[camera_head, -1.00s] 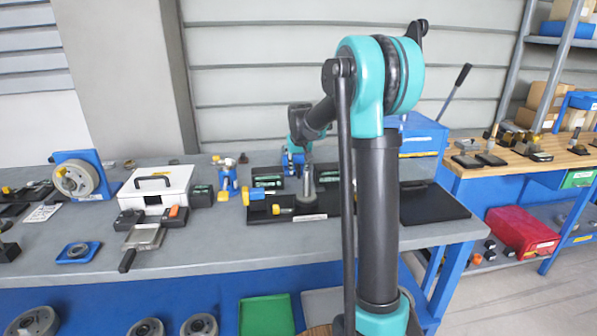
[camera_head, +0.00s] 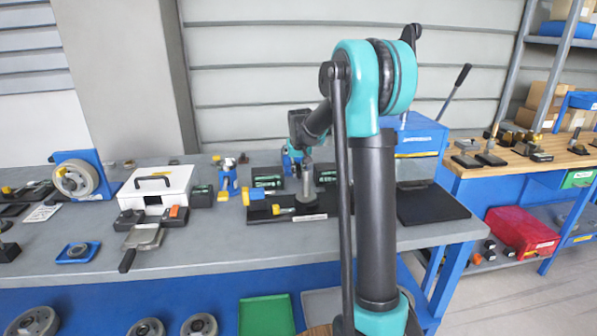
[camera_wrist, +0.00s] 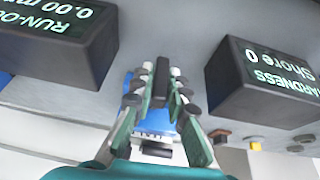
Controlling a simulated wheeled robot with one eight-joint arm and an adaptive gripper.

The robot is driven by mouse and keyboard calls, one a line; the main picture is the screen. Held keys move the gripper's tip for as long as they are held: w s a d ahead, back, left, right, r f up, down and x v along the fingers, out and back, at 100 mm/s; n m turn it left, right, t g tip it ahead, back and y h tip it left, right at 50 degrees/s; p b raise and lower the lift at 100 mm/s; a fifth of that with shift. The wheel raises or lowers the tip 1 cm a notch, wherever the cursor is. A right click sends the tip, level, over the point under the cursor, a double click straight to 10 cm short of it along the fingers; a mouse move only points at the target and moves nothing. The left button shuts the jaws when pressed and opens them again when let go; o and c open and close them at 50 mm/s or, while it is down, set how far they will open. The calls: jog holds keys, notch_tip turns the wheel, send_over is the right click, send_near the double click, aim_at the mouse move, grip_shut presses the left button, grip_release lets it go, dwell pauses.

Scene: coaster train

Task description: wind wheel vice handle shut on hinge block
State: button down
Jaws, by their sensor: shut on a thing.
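In the wrist view, my gripper (camera_wrist: 160,88) is shut on a dark upright bar (camera_wrist: 160,80), which looks like the vice handle. A blue body (camera_wrist: 158,118), apparently the wheel vice, lies behind and below the fingers, mostly covered by them. In the head view, part of this blue body (camera_head: 287,162) shows on the bench beside my wrist, and my fingers there are too small to make out. I cannot pick out the hinge block or tell how far apart the vice jaws are.
A dark run-out readout box (camera_wrist: 55,40) and a hardness readout box (camera_wrist: 265,80) flank my gripper closely. On the grey bench (camera_head: 215,240) stand a white case (camera_head: 160,186), a blue stand with a wheel (camera_head: 75,178) and a black tray.

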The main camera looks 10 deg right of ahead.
jog(key=shift+h, duration=0.4)
jog(key=c, duration=1.5)
grip_release()
jog(key=v, duration=1.2)
